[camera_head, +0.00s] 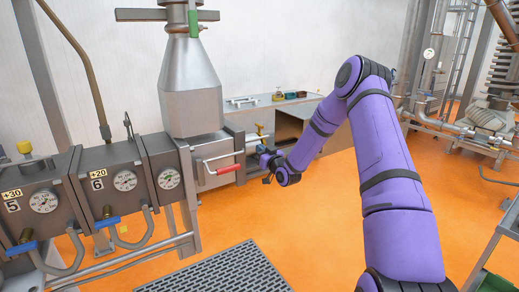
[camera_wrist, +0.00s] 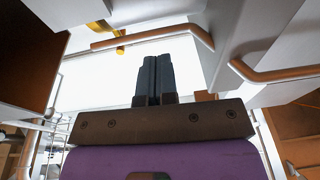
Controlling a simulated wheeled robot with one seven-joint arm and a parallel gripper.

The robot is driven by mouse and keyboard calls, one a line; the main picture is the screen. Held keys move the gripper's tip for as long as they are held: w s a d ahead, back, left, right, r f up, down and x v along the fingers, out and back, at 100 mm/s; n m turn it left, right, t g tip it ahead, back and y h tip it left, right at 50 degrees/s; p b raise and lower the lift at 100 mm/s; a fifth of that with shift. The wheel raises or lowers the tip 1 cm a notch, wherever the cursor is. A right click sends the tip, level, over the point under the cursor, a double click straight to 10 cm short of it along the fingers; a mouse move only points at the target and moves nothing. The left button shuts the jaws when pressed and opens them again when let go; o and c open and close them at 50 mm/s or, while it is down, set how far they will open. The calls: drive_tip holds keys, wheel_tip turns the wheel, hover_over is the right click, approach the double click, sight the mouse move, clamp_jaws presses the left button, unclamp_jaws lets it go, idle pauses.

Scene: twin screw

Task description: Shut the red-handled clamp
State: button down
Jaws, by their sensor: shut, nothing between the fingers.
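The red-handled clamp (camera_head: 226,170) is on the front of the metal block below the silver hopper, left of centre in the head view. Its red grip lies nearly level, with a thin silver bar around it. I cannot tell for sure how far it stands open. My gripper (camera_wrist: 153,78) is shut and empty, its two dark fingers side by side in the wrist view. In the head view my gripper (camera_head: 268,168) is small and dark, just right of the clamp and apart from it. I cannot make out the red handle in the wrist view.
A brass valve (camera_head: 260,136) stands close behind my gripper. The silver hopper (camera_head: 190,85) rises above the clamp. Gauge boxes (camera_head: 118,178) and blue-handled valves line the left. A dark grating (camera_head: 215,272) lies in front. The orange floor (camera_head: 315,225) right of the clamp is clear.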

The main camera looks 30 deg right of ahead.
drive_tip(key=v, duration=0.9)
